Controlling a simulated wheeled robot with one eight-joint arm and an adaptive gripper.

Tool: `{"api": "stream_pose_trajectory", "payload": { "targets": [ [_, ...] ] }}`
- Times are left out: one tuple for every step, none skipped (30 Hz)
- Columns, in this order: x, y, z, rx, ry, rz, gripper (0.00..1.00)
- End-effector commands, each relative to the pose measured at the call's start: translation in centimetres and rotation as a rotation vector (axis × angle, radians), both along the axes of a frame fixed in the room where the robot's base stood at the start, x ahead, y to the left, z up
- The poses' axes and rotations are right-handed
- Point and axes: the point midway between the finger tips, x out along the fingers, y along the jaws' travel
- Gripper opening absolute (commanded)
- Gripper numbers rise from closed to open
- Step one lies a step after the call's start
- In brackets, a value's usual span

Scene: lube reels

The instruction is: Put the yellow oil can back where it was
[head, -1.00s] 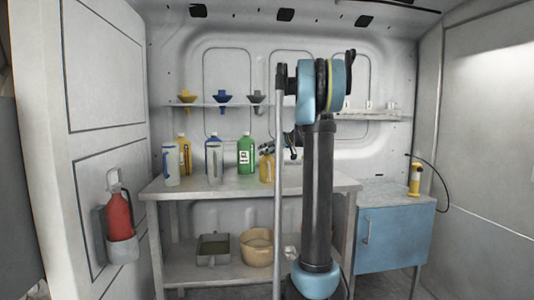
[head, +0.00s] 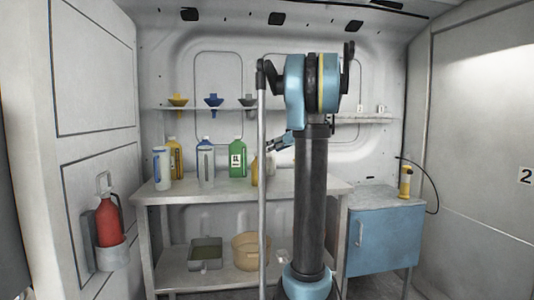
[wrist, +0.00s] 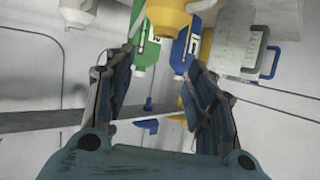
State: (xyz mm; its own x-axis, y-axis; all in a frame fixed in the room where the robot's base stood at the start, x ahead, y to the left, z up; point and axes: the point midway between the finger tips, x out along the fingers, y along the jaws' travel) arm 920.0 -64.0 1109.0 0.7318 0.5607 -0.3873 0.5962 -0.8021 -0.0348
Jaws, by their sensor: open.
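The yellow oil can (head: 255,171) stands on the workbench, to the right of the green bottle (head: 237,158) in the head view. The pole partly hides it. In the wrist view, which is upside down, a rounded yellow body, apparently the can (wrist: 170,14), is cut off by the top edge. My gripper (head: 271,147) is just right of and above the can in the head view. In the wrist view my gripper (wrist: 158,58) has its fingers spread, with nothing held between them. The can appears beyond the fingertips and apart from them.
Coloured funnels (head: 213,101) sit on the shelf above. A yellow-bodied tool (head: 405,181) stands on the blue cabinet (head: 385,240) at right.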

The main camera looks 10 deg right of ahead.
Motion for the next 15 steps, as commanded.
{"api": "stream_pose_trajectory", "payload": {
  "targets": [
    [-0.3,-0.3,0.2,0.0,0.0,-0.001,0.5],
    [-0.5,-0.4,0.3,0.0,0.0,-0.001,0.5],
    [-0.7,-0.6,0.4,0.0,0.0,-0.001,0.5],
    [-0.7,-0.6,0.4,0.0,0.0,-0.001,0.5],
    [-0.8,-0.7,0.5,0.0,0.0,-0.001,0.5],
    [-0.9,-0.7,0.5,0.001,0.001,0.0,0.5],
    [-0.9,-0.7,0.5,0.001,0.001,0.0,0.5],
    [-0.9,-0.8,0.5,0.001,0.001,0.0,0.5],
    [-1.0,-0.7,0.5,0.001,0.001,0.0,0.5],
    [-1.0,-0.7,0.5,0.0,0.002,0.001,0.5],
    [-1.2,-0.5,0.4,0.0,0.005,0.001,0.5],
    [-1.5,-0.2,0.2,0.001,0.014,0.003,0.5],
    [-2.0,0.2,0.0,0.0,0.024,0.004,0.5],
    [-2.5,0.6,-0.3,-0.001,0.038,0.006,0.5],
    [-3.4,1.4,-0.8,-0.003,0.061,0.009,0.5]
  ]
}}
